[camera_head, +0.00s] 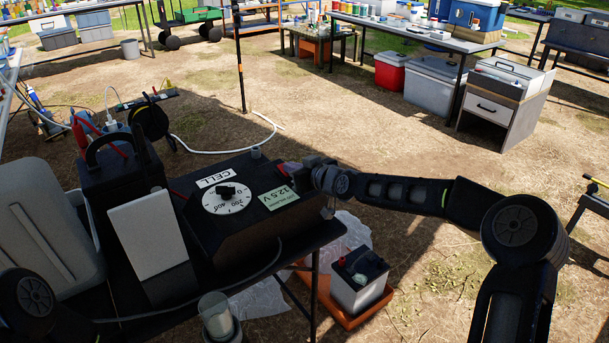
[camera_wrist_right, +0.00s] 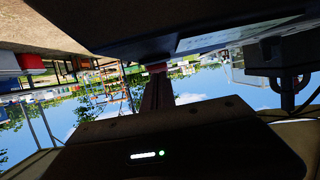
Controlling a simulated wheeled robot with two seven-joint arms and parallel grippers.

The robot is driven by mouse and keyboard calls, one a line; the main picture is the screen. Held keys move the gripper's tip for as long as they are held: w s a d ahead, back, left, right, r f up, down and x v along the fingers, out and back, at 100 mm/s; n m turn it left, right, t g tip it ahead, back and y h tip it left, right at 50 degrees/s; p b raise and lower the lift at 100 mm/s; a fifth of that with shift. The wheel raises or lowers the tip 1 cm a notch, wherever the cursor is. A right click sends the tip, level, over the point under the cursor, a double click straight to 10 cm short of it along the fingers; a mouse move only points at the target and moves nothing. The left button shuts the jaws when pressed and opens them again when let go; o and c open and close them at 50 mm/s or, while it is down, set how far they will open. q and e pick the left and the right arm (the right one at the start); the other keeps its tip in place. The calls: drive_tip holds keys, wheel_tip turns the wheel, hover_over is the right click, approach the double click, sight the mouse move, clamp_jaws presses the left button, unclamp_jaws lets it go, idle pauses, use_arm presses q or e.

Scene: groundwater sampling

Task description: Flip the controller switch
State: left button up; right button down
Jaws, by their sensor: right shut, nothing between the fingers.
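The controller (camera_head: 238,205) is a black box on the dark table, with a white dial, a CELL label and a pale green display reading about 12.5 V. A small red part (camera_head: 284,168), which looks like the switch, sits at its far right edge. My right gripper (camera_head: 297,171) is shut and empty right beside that part, partly hiding it. In the right wrist view the shut fingers (camera_wrist_right: 158,92) reach the controller's dark body (camera_wrist_right: 190,28), with red (camera_wrist_right: 157,67) at their tip. I cannot tell whether they touch the switch. My left gripper is out of view.
A black case with a handle (camera_head: 108,165) and a white panel (camera_head: 147,238) stand left of the controller. A grey bin (camera_head: 40,225) is at the far left. A clear cup (camera_head: 216,315) is at the front. A battery (camera_head: 359,278) sits on an orange tray below.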

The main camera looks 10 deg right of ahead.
drive_tip(key=shift+d+f+p, duration=0.15)
drive_tip(key=shift+d+p, duration=0.25)
drive_tip(key=shift+p, duration=0.05)
drive_tip(key=shift+a, duration=0.45)
drive_tip(key=shift+d+r, duration=0.15)
drive_tip(key=shift+r, duration=0.1)
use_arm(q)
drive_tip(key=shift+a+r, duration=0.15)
use_arm(e)
drive_tip(key=shift+r, duration=0.6)
